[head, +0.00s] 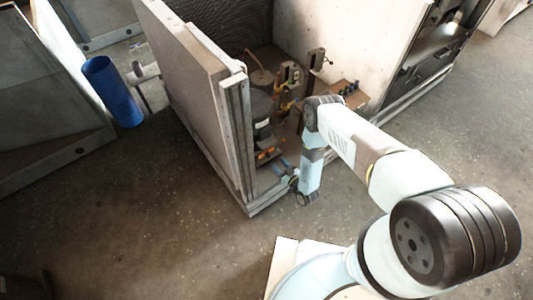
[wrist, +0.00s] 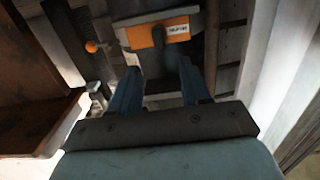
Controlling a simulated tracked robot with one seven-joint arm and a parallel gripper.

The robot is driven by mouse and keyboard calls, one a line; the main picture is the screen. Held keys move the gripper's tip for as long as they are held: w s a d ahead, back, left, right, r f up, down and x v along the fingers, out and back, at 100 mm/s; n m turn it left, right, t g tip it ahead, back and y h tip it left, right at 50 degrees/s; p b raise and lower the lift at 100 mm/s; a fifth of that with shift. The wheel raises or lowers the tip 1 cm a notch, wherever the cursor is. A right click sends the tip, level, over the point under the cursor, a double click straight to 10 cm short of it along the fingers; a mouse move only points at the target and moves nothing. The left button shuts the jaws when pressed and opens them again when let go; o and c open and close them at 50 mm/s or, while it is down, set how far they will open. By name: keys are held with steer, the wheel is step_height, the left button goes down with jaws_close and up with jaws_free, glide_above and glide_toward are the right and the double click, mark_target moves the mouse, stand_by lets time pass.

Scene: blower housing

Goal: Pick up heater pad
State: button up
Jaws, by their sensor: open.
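An orange block with a white printed label and a grey upper edge, which looks like the heater pad (wrist: 143,38), is at the top of the wrist view, just beyond my fingertips. A dark part sticks out from it toward the space between my fingers. In the head view an orange patch (head: 266,153) shows low inside the housing, probably the same thing. My gripper (wrist: 159,72) has its two blue fingers apart, with nothing held between them. In the head view my gripper (head: 284,174) is small and partly hidden at the housing's open front.
The housing's left wall (head: 190,80) and front post (head: 237,135) stand close to my gripper. A brown box-like part (wrist: 35,80) lies left in the wrist view, and a pale panel (wrist: 270,60) right. The front floor is mostly clear.

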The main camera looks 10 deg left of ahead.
mark_target(270, 155)
steer(key=shift+f+x, duration=0.15)
steer(key=shift+x, duration=1.6)
steer(key=shift+f+x, duration=0.15)
steer(key=shift+x, duration=1.65)
jaws_close()
